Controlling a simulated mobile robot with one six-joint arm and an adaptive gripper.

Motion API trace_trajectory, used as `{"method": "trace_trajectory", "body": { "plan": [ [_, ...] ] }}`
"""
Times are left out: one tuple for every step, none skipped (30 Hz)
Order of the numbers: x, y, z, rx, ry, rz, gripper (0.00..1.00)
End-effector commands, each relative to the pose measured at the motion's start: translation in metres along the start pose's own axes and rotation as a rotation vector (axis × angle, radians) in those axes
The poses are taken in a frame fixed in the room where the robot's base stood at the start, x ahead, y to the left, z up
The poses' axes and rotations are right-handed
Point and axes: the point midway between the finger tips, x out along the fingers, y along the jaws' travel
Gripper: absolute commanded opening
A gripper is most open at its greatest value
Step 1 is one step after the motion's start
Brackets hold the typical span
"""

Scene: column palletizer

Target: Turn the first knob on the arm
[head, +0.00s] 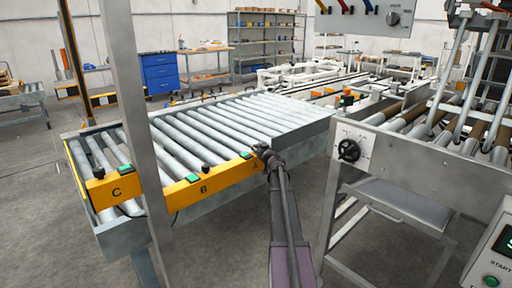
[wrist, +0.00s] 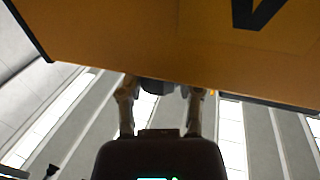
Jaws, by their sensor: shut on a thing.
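A yellow-orange bar (head: 222,179) runs along the near end of the roller conveyor and carries the letters C, B and A. Small dark knobs sit on its top edge, one near C (head: 99,172) and one near B (head: 206,168). My gripper (head: 265,154) is at the bar's right end, by the A. In the wrist view its two fingers (wrist: 160,98) stand on either side of a dark knob (wrist: 160,86) just under the bar's edge and are shut on it. Most of this knob is hidden by the bar, and I cannot tell its turn angle.
Green buttons (head: 193,178) sit beside the knobs on the bar. A grey post (head: 140,120) stands in front of the conveyor on the left. Open floor lies at the left.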

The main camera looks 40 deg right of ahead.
Motion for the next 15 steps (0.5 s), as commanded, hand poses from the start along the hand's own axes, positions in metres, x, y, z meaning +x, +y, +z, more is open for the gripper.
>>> {"method": "trace_trajectory", "body": {
  "plan": [
    [0.0008, 0.0002, -0.0002, 0.0, 0.0, 0.0, 0.0],
    [0.001, 0.0003, -0.0002, 0.0, 0.0, -0.001, 0.0],
    [0.001, 0.0004, -0.0002, 0.001, 0.0, -0.003, 0.0],
    [0.0011, 0.0005, -0.0002, 0.001, 0.0, -0.005, 0.0],
    [0.0012, 0.0005, -0.0002, 0.001, 0.001, -0.007, 0.0],
    [0.0013, 0.0006, -0.0002, 0.001, 0.001, -0.012, 0.0],
    [0.0014, 0.0006, -0.0002, 0.001, 0.001, -0.017, 0.0],
    [0.0015, 0.0006, -0.0002, 0.001, 0.001, -0.023, 0.0],
    [0.0017, 0.0008, -0.0002, 0.001, 0.001, -0.031, 0.0],
    [0.0018, 0.0009, -0.0002, 0.001, 0.001, -0.038, 0.0],
    [0.002, 0.0008, -0.0002, 0.001, 0.002, -0.048, 0.0],
    [0.0022, 0.001, -0.0002, 0.001, 0.002, -0.06, 0.0],
    [0.0023, 0.001, -0.0002, 0.001, 0.002, -0.072, 0.0],
    [0.0024, 0.0012, -0.0002, 0.001, 0.003, -0.084, 0.0],
    [0.0026, 0.0014, -0.0002, 0.001, 0.003, -0.103, 0.0]
  ]
}}
